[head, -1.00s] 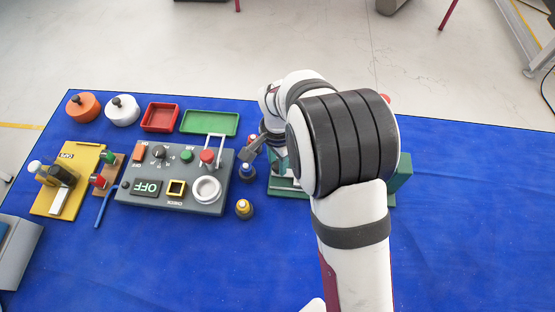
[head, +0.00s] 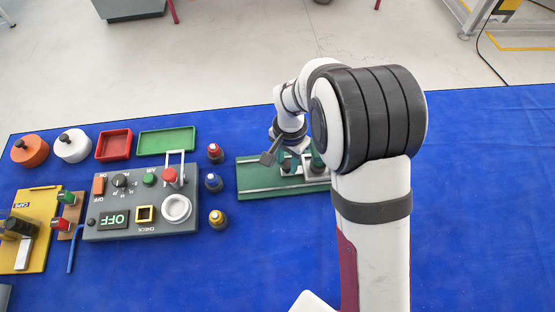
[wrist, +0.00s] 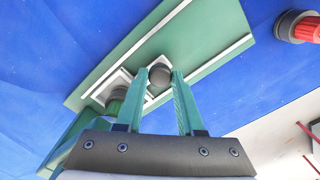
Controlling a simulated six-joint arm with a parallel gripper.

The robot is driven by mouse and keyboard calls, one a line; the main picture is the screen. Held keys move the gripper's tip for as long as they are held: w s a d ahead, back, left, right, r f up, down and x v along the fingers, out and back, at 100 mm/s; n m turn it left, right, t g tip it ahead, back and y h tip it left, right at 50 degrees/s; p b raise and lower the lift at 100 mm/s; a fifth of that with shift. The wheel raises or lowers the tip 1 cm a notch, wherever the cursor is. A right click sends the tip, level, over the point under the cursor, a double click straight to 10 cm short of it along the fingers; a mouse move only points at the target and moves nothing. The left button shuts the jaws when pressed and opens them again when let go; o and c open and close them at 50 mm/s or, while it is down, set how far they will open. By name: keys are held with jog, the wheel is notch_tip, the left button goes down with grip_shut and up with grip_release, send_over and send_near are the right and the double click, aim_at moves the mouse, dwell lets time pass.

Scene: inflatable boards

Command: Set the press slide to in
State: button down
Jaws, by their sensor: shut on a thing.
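The press slide is a long green base (head: 258,182) with pale rails, right of the control box. In the wrist view its green plate (wrist: 205,40) runs diagonally, with a white carriage (wrist: 133,80) on it. A dark round knob (wrist: 159,74) stands on the carriage. My gripper (wrist: 162,78) is shut on this knob, a green finger on each side. In the head view my gripper (head: 293,164) is over the base. My arm hides the right part of the base, so how far the carriage sits along it is unclear.
Red, blue and yellow-topped pegs (head: 214,182) stand left of the base. Beyond them is the grey control box (head: 150,225) with a lever. Red (head: 114,145) and green trays (head: 167,141) lie behind it. The blue table (head: 480,220) is clear at the right.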

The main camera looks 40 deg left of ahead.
jog(key=shift+w+d, duration=0.2)
jog(key=c, duration=0.5)
grip_release()
jog(key=shift+c, duration=0.2)
notch_tip(320, 180, up, 16)
jog(key=shift+f, duration=0.1)
jog(key=s+d+r+m+y, duration=0.1)
jog(key=s+d+r+m, duration=0.15)
jog(key=d, duration=0.85)
jog(key=s+d+r+m, duration=0.15)
jog(key=s+d, duration=0.25)
jog(key=d, duration=0.7)
jog(key=s+d+f+m, duration=0.1)
jog(key=s+d+f, duration=0.1)
jog(key=s+d, duration=0.3)
jog(key=s, duration=0.3)
jog(key=shift+s+d+m+y, duration=0.2)
jog(key=shift+d+m+y, duration=0.1)
jog(key=shift+y, duration=0.1)
